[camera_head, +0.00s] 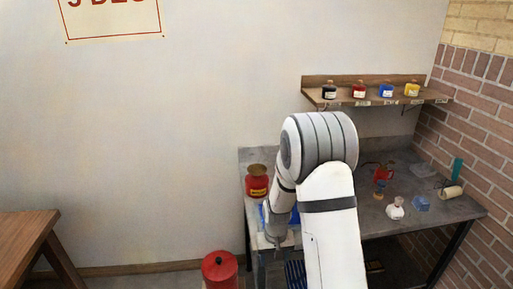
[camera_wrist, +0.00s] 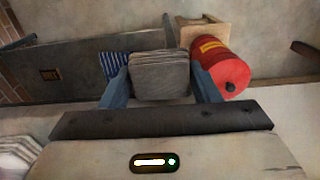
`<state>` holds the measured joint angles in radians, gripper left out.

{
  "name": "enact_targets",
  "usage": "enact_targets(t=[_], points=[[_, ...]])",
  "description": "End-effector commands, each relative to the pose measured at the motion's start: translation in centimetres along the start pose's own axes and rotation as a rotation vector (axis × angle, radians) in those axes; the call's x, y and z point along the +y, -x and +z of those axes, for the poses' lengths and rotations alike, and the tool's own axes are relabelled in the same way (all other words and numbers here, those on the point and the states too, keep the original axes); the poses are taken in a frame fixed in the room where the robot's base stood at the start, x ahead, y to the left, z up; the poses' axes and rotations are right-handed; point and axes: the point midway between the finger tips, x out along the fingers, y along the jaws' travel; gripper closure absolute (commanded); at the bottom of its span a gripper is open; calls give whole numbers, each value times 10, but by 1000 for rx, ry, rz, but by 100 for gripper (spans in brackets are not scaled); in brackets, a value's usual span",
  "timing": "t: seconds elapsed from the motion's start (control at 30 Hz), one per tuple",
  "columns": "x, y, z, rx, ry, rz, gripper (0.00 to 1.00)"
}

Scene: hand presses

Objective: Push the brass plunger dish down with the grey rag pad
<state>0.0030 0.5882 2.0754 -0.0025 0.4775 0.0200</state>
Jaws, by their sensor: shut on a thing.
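The brass plunger dish (camera_head: 257,169) sits on top of a red can (camera_head: 257,187) at the left back of the grey workbench in the head view. It looks raised above the can body. My gripper (camera_wrist: 160,78) is shut on the grey rag pad (camera_wrist: 160,72), with a blue finger on each side of it in the wrist view. In the head view my arm reaches down near the bench's front left corner, below and to the right of the red can. The pad and fingertips are not clear there. The brass dish does not show clearly in the wrist view.
A larger red can (camera_head: 220,268) stands on the floor left of the bench. Several small bottles stand on the wall shelf (camera_head: 380,96). A red oiler (camera_head: 383,173), a white bottle (camera_head: 395,209) and a blue item (camera_head: 420,203) are on the bench's right side. A brown table (camera_head: 25,240) is far left.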

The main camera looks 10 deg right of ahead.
Motion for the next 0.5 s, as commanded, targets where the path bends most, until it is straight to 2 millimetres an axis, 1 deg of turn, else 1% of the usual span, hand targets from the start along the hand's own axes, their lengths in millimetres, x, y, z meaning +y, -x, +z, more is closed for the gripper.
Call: enact_targets(t=[0.07, 0.17, 0.4, 0.43, 0.47, 0.5], points=[[-3, 3, 0, 0, 6, 0, 62], [-5, 16, 0, 1, 11, 0, 62], [-7, 62, 0, 0, 16, 0, 62], [-8, 64, -5, 6, -25, 0, 62], [-8, 70, -10, 8, -75, -1, 62], [-8, 80, -15, 8, -137, -1, 62]])
